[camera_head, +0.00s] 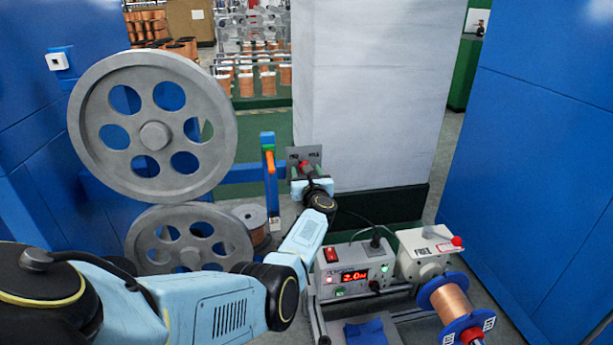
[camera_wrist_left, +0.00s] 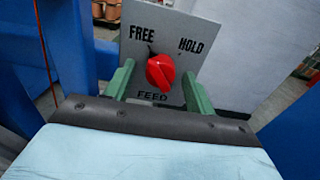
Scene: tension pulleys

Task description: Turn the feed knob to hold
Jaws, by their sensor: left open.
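The red feed knob (camera_wrist_left: 160,71) sits on a grey plate (camera_wrist_left: 178,30) marked FREE at upper left, HOLD at upper right and FEED below. Its narrow end appears to point up and left, toward FREE. In the head view the plate (camera_head: 313,152) stands past the end of my left arm, with the red knob (camera_head: 305,166) in front of it. My left gripper (camera_wrist_left: 158,82) is open, its green fingers on either side of the knob. I cannot tell whether they touch it. My right gripper is not in view.
Two large grey pulley wheels (camera_head: 92,155) stand at the left, near an upright blue post (camera_head: 267,143). A control box with a red display (camera_head: 354,276) and a copper spool (camera_head: 452,303) are at lower right. A pale column (camera_head: 375,90) rises behind the plate.

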